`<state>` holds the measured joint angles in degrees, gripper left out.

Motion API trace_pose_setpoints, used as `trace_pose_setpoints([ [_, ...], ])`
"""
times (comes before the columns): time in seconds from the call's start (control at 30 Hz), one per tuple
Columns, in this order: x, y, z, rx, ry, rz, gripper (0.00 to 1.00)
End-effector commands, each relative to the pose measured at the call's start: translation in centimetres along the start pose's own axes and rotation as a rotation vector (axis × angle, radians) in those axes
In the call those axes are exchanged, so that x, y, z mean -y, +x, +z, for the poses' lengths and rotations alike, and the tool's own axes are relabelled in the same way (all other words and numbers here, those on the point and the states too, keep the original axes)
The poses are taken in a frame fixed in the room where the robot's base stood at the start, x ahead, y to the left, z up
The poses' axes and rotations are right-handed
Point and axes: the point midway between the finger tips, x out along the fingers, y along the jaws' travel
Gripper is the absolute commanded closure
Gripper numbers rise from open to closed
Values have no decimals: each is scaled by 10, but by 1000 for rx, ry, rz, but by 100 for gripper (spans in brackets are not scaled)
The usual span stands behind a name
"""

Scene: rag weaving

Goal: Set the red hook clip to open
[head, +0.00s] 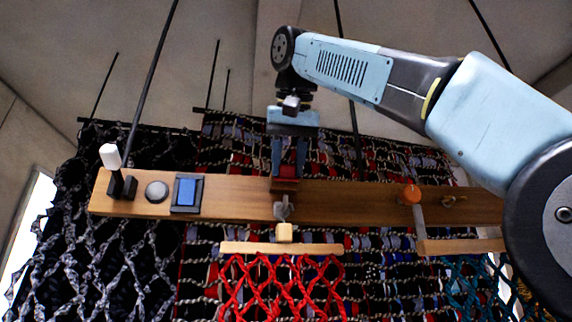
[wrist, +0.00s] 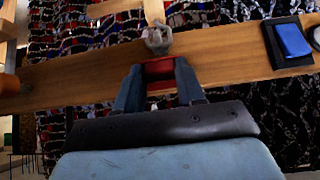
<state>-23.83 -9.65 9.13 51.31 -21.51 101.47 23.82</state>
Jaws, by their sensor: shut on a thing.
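The red hook clip (head: 285,185) is on the wooden beam, with a grey metal hook part (head: 283,208) below its red part. In the wrist view its red part (wrist: 160,68) sits between my fingertips, and the grey hook part (wrist: 157,38) shows just beyond them. My gripper (head: 288,173) comes down from above the beam and is shut on the red part; it also shows in the wrist view (wrist: 159,74). My fingers cover the sides of the red part. I cannot tell whether the clip is open or closed.
Below the clip hang a pale block (head: 285,232), a wooden bar (head: 270,248) and a red net (head: 280,285). Left on the beam (head: 235,205) are a white-tipped lever (head: 111,157), grey knob (head: 156,191) and blue switch (head: 187,193). An orange knob (head: 411,194) is right.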

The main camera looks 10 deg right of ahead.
Motion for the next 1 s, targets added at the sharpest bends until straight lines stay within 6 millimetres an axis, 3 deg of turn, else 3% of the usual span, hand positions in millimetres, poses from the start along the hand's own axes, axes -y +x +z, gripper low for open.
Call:
trace_pose_setpoints([
  [0.67, 0, -1, -3, 44, 1, 0, 92],
  [0.7, 0, -1, -3, 44, 1, 0, 60],
  [0.93, 0, -1, -2, 45, 1, 0, 38],
  [1.0, 0, -1, -2, 45, 1, 0, 36],
])
